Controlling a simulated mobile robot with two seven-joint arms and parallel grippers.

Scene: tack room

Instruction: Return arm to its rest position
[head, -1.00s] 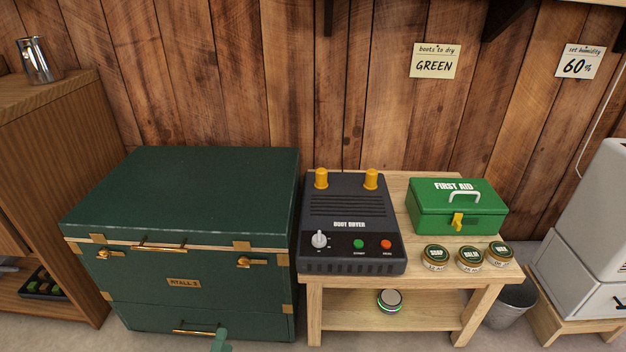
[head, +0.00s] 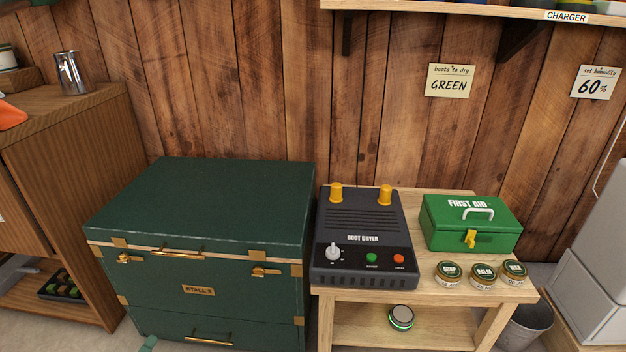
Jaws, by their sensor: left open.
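Only a small teal tip of my left gripper (head: 148,343) shows, at the bottom edge of the head view. It is in front of the lower left part of the green trunk (head: 200,215). The rest of the gripper and its arm are below the frame. Nothing shows held at the visible tip. My right gripper is not in view.
A wooden bench (head: 405,290) right of the trunk bears a boot dryer (head: 362,215), a green first aid box (head: 470,225) and several small tins (head: 483,275). A wooden cabinet (head: 85,165) stands left, a bucket (head: 527,325) right. A shelf (head: 430,8) hangs above.

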